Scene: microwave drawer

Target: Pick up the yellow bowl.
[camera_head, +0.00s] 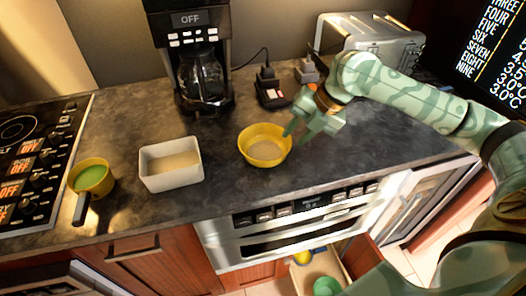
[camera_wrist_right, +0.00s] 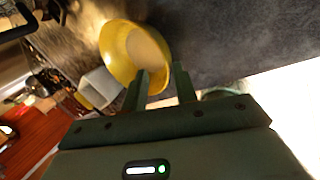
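The yellow bowl (camera_head: 252,134) stands upright on the dark countertop, right of the white rectangular dish, with a pale inside bottom. My right gripper (camera_head: 291,131) is at the bowl's right rim in the head view. In the right wrist view, the bowl (camera_wrist_right: 113,52) lies just ahead of the right gripper (camera_wrist_right: 161,73), whose two fingers are apart. One finger overlaps the bowl's rim and the other is outside it over the counter. I cannot tell whether a finger touches the bowl. My left gripper is not in view.
A white dish (camera_head: 171,181) and a yellow pan with green contents (camera_head: 91,178) stand to the left, near the stove (camera_head: 40,150). A coffee maker (camera_head: 196,75) and a toaster (camera_head: 371,45) stand behind. An open drawer (camera_head: 322,268) below the counter holds a green item.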

